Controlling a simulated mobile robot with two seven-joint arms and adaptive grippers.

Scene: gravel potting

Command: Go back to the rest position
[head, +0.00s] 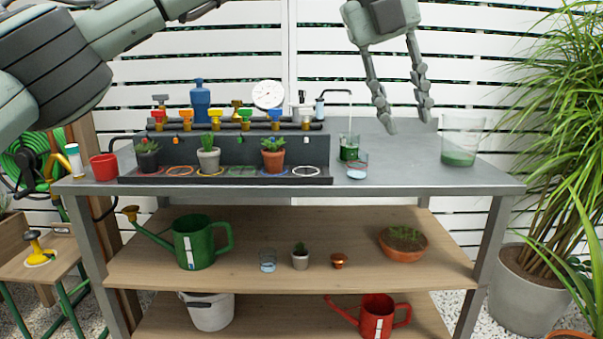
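My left gripper (407,122) hangs above the right half of the grey potting table (410,165), fingers pointing down. Its fingers are apart with nothing between them. My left arm comes in from the upper left and partly leaves the top of the picture. A glass with green contents (349,148) and a small clear glass (357,167) stand left of and below the gripper. A larger clear tumbler with green contents (461,143) stands to its right. My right gripper is not in view.
A dark rack (230,176) with coloured rings holds several potted plants, beneath taps and a gauge (267,95). A red cup (103,167) stands at the left end. Shelves below hold a green watering can (193,243) and a red one (376,316). A large potted plant (530,290) stands right.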

